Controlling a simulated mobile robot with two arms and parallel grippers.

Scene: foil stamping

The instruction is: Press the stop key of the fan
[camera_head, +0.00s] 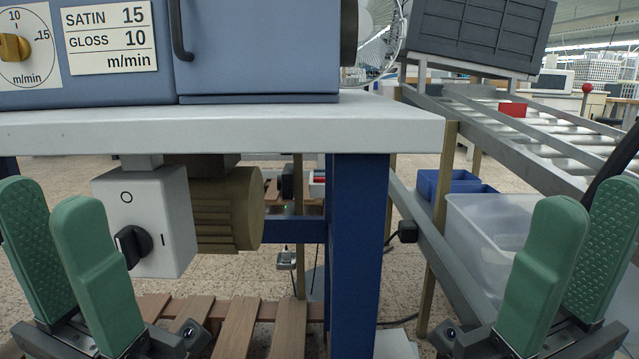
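A fan (382,52) shows in part at the top centre, a pale wire guard at the right end of the blue machine. The machine hides most of it, and I cannot make out its stop key. My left gripper (47,197) is at the lower left, below the tabletop, open and empty, its green fingers apart. My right gripper (590,202) is at the lower right, open and empty. Both are well apart from the fan.
The blue machine (262,45) stands on a grey tabletop (230,130) with a blue leg (355,260). A white switch box (165,205) with a black knob and a motor (228,210) hang below. A roller conveyor (540,135) and clear bin (485,225) are at right.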

